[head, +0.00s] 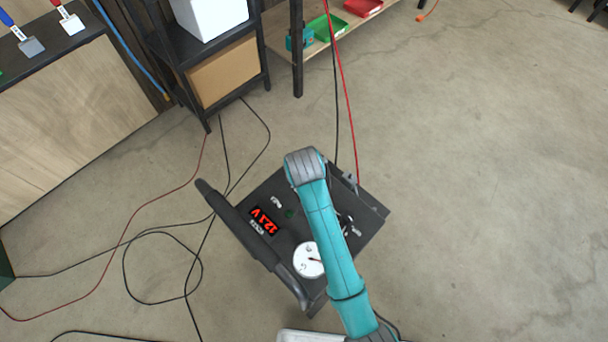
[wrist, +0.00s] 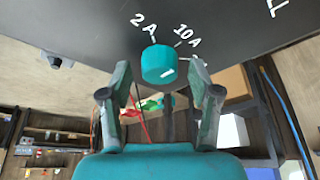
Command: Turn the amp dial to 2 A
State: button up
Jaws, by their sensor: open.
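The teal amp dial (wrist: 158,65) sits on the dark panel in the wrist view. The labels "2 A" (wrist: 144,21) and "10 A" (wrist: 187,37) are printed beyond it, and a third label at its right is partly hidden by a finger. A short white mark on the dial slants rightward, not toward "2 A". My gripper (wrist: 160,72) is open, with one finger at each side of the dial in the picture; contact cannot be told. In the head view the charger (head: 262,262) stands under my arm, which hides the dial and gripper.
The charger has a red "12.1 V" display (head: 264,221), a round white gauge (head: 308,260) and a thick black handle (head: 250,240). Red and black cables (head: 345,90) rise from it. More cables lie on the floor at left. Shelving (head: 225,75) stands behind; the right floor is clear.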

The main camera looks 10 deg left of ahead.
jog(key=c, duration=1.1)
jog(key=shift+c, duration=0.2)
jog(key=shift+n, duration=0.3)
jog(key=n+y, duration=0.1)
jog(key=n, duration=0.1)
jog(key=n+g, duration=0.1)
jog(key=n, duration=0.1)
jog(key=shift+d+n+y, duration=0.15)
jog(key=shift+n+y, duration=0.15)
jog(key=shift+y, duration=0.1)
jog(key=n+g+y, duration=0.1)
jog(key=n, duration=0.4)
jog(key=shift+w+n, duration=0.1)
jog(key=shift+n, duration=0.2)
jog(key=shift+g+y, duration=0.3)
